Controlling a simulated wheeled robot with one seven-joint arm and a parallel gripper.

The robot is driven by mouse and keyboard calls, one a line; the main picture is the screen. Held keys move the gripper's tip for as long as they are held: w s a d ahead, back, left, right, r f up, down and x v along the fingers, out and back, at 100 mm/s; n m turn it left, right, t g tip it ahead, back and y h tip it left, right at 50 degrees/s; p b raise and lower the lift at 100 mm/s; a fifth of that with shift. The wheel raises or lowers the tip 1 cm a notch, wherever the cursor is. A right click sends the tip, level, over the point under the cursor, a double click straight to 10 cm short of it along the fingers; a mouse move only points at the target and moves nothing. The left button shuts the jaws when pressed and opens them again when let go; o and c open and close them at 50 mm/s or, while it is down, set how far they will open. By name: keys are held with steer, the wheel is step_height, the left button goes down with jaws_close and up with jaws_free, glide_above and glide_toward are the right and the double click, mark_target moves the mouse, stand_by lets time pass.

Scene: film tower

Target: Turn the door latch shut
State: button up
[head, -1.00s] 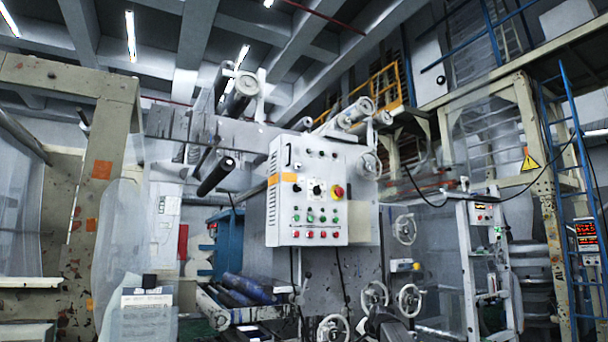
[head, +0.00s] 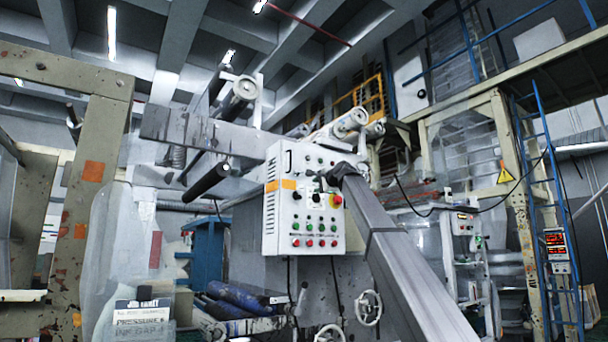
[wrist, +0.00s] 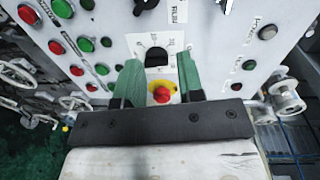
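The white control cabinet (head: 278,222) stands with its door face toward me. A black upright handle (head: 289,161) at the door's upper left looks like the latch, but I cannot be sure. My gripper (head: 324,181) is at the door's right half, its fingers small in the head view. In the wrist view my gripper (wrist: 160,82) is open, its two green fingers apart with nothing held. The red emergency button (wrist: 162,95) on its yellow ring shows between the fingers. A black rotary switch (wrist: 157,57) on a white plate lies just beyond. Contact with the door cannot be told.
Red and green buttons (wrist: 85,44) line the door beside the fingers. Handwheels (head: 368,307) stand out below the cabinet at right. A black roller (head: 206,181) juts out at upper left, and blue rolls (head: 236,301) lie low at left.

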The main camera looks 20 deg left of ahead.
steer(key=y, duration=0.1)
glide_toward(300, 172)
steer(key=x, duration=0.9)
steer(key=shift+w+a, duration=0.1)
steer(key=shift+a, duration=0.05)
jaws_close()
